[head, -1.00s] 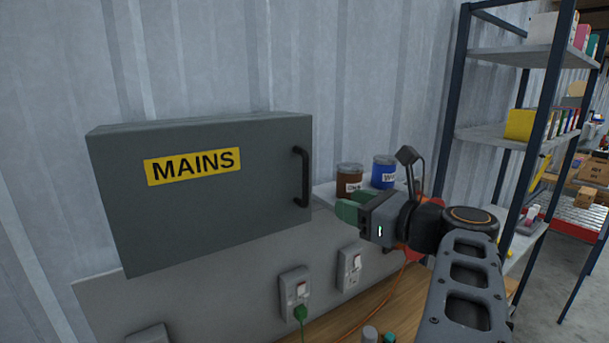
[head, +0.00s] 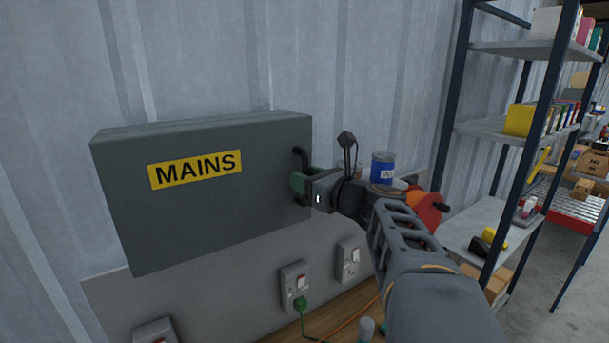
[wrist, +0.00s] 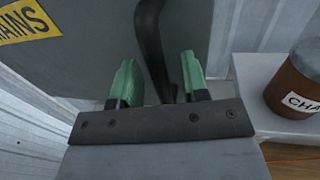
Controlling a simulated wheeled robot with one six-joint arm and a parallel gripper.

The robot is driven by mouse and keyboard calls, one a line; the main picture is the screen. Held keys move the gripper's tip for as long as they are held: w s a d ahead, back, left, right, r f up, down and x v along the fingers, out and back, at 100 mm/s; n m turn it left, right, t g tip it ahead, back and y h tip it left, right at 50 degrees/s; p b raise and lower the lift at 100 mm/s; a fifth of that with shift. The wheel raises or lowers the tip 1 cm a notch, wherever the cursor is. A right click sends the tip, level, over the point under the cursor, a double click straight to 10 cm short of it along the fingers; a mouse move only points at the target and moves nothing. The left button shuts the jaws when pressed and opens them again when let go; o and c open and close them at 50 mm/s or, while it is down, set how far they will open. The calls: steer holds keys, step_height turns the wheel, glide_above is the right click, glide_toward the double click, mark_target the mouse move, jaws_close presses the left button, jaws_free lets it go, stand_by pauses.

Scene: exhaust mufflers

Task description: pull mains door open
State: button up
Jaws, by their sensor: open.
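The mains box (head: 215,215) is a grey cabinet on the wall with a yellow MAINS label (head: 195,169). Its door is shut. A black upright bar handle (head: 299,155) is at the door's right edge. In the wrist view the black handle (wrist: 150,40) runs down between the two open green fingers of my gripper (wrist: 160,80), with gaps on both sides. The fingers are not closed on it.
A blue tin (head: 382,168) and a brown tin (wrist: 300,80) stand on a ledge right of the box. Sockets (head: 295,285) with a green plug are below. A shelf rack (head: 500,130) stands at the right.

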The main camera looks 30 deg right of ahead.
steer(key=shift+w+a, duration=0.1)
steer(key=shift+w, duration=0.15)
jaws_close()
stand_by(0.3)
